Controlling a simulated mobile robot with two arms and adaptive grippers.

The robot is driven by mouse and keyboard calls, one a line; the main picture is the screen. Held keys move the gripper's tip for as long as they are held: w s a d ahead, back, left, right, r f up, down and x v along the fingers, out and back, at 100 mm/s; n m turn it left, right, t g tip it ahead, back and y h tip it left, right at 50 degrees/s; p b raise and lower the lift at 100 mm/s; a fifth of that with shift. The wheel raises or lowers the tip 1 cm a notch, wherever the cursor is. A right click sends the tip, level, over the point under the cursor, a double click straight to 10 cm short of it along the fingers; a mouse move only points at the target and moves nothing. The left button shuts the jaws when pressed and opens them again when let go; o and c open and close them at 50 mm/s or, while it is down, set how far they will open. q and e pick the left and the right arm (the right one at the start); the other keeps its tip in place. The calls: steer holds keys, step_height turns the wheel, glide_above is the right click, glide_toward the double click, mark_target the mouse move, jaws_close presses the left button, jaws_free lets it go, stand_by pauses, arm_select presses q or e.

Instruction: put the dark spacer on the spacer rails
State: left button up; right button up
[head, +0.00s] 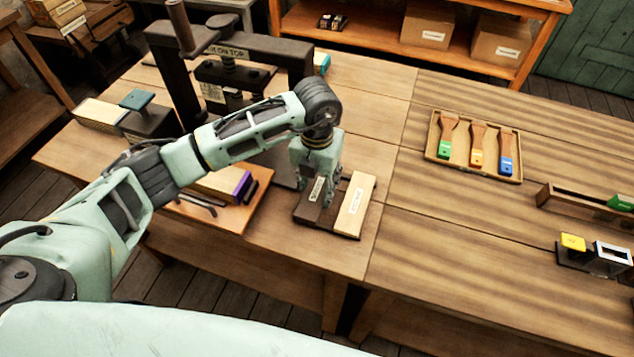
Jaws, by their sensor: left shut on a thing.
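The dark spacer (311,206) has a white label and is at the dark holder (334,230) near the table's front edge. A pale labelled block (355,207) lies beside it on the right. My left gripper (328,204) reaches down from above and is shut on the dark spacer; its fingers partly hide it. I cannot tell whether the spacer still touches the holder. The dark press (301,62) stands behind my left arm, with a sign on its crossbar. My arm hides its lower part, and I cannot make out the spacer rails. My right gripper is not in view.
A board (257,194) with a purple-edged block (243,187) lies left of the holder. A tray (432,154) with three coloured-tipped tools lies to the right. A yellow-topped device (573,242) stands at far right. The table between holder and tray is clear.

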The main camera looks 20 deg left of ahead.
mark_target(317, 189)
arm_select(q)
steer(key=o, duration=1.2)
steer(key=shift+r, duration=0.1)
step_height(317, 189, up, 12)
steer(key=b, duration=0.2)
steer(key=shift+b, duration=0.35)
